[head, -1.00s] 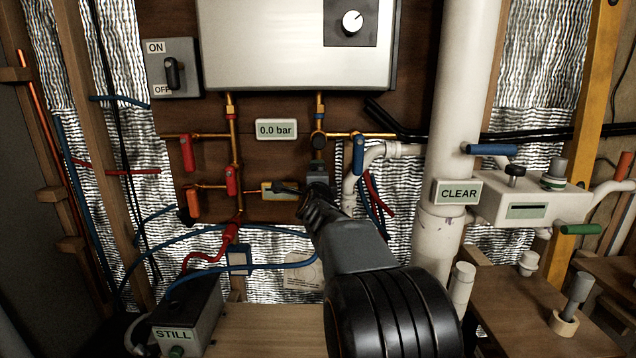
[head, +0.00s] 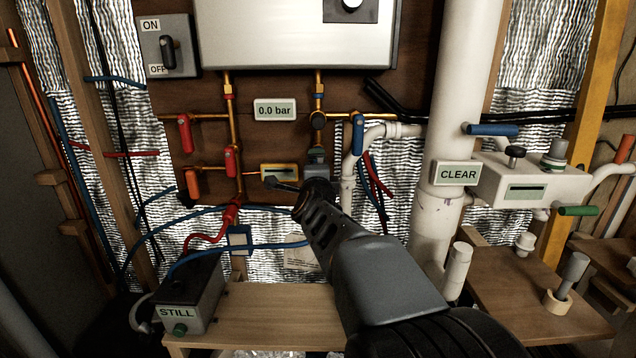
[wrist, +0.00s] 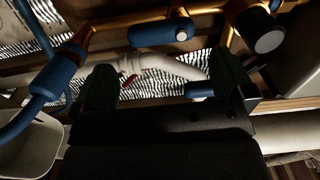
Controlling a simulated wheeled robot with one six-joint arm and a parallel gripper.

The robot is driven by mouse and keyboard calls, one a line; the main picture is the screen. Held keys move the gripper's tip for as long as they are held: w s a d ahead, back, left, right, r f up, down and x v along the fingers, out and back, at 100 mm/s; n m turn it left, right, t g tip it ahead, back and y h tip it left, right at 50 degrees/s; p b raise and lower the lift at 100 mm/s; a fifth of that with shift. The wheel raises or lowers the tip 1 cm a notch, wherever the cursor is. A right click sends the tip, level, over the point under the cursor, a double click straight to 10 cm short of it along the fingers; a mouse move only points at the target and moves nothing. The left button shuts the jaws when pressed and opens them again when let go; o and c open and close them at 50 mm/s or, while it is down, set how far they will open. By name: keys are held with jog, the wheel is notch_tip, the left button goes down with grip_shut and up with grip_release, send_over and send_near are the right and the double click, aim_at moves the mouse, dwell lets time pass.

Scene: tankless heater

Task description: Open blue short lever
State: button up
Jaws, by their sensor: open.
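A short blue lever (head: 358,133) hangs straight down from the copper pipe on the right of the wood panel in the head view. A longer blue lever (head: 492,130) lies about level on the white pipe. My gripper (head: 284,186) is below and left of the hanging lever, apart from it, partly hidden by my own wrist. In the wrist view my gripper (wrist: 165,80) is open, with nothing seen between its dark fingers. A blue rounded part (wrist: 160,34) on a copper pipe shows beyond the fingers; I cannot tell which lever it is.
Red levers (head: 184,134) and an orange lever (head: 194,185) sit on the left pipes. A gauge sign (head: 274,110) reads 0.0 bar. A thick white pipe (head: 440,210) stands on the right. A wooden shelf (head: 260,315) and a box marked STILL (head: 190,295) are below.

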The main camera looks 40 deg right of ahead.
jog(key=shift+p+v, duration=0.3)
jog(key=shift+v, duration=2.4)
jog(key=s+a+f+n+g+y+p, duration=0.1)
jog(key=a+n+g+y+p, duration=0.1)
jog(key=a+n+y+p, duration=0.45)
jog(key=s+a+f+n+g+y+p, duration=0.1)
jog(key=a+n+y+p, duration=0.3)
jog(key=a+n, duration=0.45)
jog(key=s+a+f+n+g+p, duration=0.1)
jog(key=s+a+n+g+p, duration=0.1)
jog(key=s+n+g+p, duration=0.1)
jog(key=s+a+f+n+g+p, duration=0.2)
jog(key=s+n+g+p, duration=0.1)
jog(key=s+n+g, duration=0.2)
jog(key=s+n, duration=0.2)
jog(key=s, duration=0.2)
jog(key=shift+s, duration=0.3)
